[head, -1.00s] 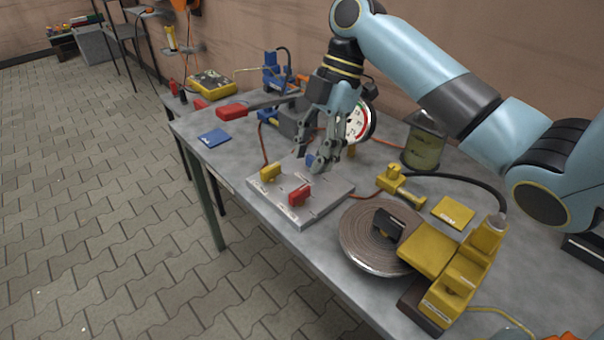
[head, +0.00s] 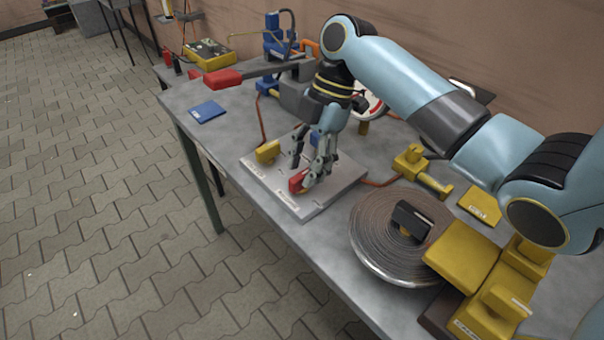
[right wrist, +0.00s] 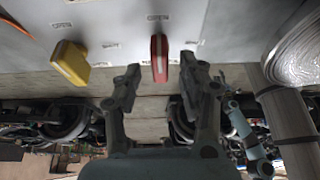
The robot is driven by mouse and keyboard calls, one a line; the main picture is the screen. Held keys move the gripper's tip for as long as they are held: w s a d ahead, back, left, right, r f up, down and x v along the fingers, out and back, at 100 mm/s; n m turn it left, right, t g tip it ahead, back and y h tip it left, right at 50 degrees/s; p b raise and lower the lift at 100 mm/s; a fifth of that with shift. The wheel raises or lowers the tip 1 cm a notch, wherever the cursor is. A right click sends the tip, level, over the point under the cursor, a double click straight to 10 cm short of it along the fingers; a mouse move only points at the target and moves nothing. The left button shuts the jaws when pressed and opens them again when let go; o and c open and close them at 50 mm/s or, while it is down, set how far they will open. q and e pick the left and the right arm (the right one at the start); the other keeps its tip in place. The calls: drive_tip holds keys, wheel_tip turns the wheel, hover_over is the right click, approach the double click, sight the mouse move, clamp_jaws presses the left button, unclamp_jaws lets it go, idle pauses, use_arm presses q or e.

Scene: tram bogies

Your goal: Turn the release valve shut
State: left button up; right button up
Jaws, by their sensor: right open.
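A grey valve plate (head: 275,188) lies on the workbench. It carries a red handle (head: 296,181), a yellow handle (head: 267,151) and a blue part (head: 314,138) partly behind my fingers. In the right wrist view the red handle (right wrist: 159,58) stands between the open fingertips (right wrist: 160,80), with gaps on both sides. The yellow handle (right wrist: 71,62) is off to the left. My left gripper is out of view.
A coiled hose reel (head: 375,255) with a black block (head: 411,220) lies right of the plate, beside a yellow pump unit (head: 463,252). A red-gripped lever (head: 223,78) and a blue card (head: 207,112) are at the far left. Bare bench lies between card and plate.

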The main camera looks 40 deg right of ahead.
drive_tip(key=shift+x, duration=1.2)
clamp_jaws()
